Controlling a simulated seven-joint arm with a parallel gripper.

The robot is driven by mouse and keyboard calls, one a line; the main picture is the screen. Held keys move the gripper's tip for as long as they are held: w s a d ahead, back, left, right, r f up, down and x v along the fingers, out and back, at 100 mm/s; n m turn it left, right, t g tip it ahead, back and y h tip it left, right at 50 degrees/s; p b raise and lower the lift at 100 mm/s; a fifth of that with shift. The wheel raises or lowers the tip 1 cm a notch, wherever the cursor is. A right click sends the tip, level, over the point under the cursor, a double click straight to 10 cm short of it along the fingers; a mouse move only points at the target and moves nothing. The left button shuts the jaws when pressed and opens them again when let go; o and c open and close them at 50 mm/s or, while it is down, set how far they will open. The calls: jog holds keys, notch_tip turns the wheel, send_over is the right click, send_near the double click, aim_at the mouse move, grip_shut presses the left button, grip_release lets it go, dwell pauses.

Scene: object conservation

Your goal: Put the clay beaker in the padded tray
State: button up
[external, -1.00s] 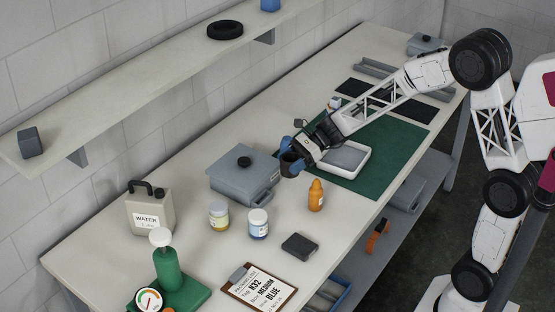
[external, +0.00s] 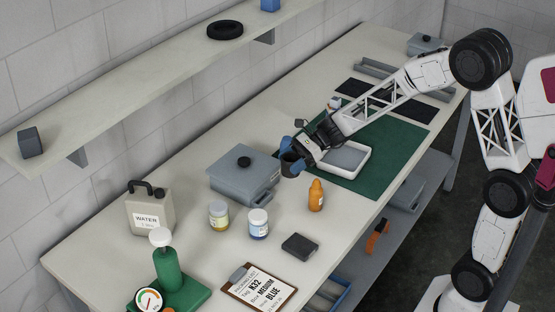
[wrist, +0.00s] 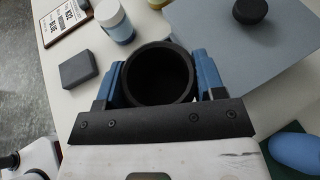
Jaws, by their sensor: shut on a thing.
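My gripper (external: 291,162) is shut on a dark round beaker (external: 287,157), beside the grey lidded box. In the wrist view the beaker (wrist: 158,76) sits between the two blue fingers of my gripper (wrist: 160,82), its open mouth facing the camera and its inside dark. The white tray with a grey pad (external: 349,158) lies on the green mat, to the right of the beaker and partly hidden behind my wrist. I cannot tell whether the beaker touches the table.
A grey lidded box (external: 242,181) stands just left of the beaker. An orange bottle (external: 316,195), two jars, a dark block (external: 300,246) and a clipboard (external: 259,289) stand nearer the front. The green mat (external: 398,150) has free room right of the tray.

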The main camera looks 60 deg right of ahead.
jog(key=s+d+f+m+t+h, duration=0.2)
jog(key=s+d+m+t, duration=0.2)
jog(key=s+d, duration=1.6)
jog(key=shift+s+d+f+h, duration=0.2)
jog(key=shift+s+f+h, duration=0.1)
jog(key=shift+s+f, duration=0.15)
jog(key=shift+w, duration=0.1)
send_over(344, 159)
jog(key=shift+w+d+f, duration=0.1)
jog(key=shift+f, duration=0.6)
jog(key=shift+f, duration=1.8)
jog(key=shift+f, duration=0.15)
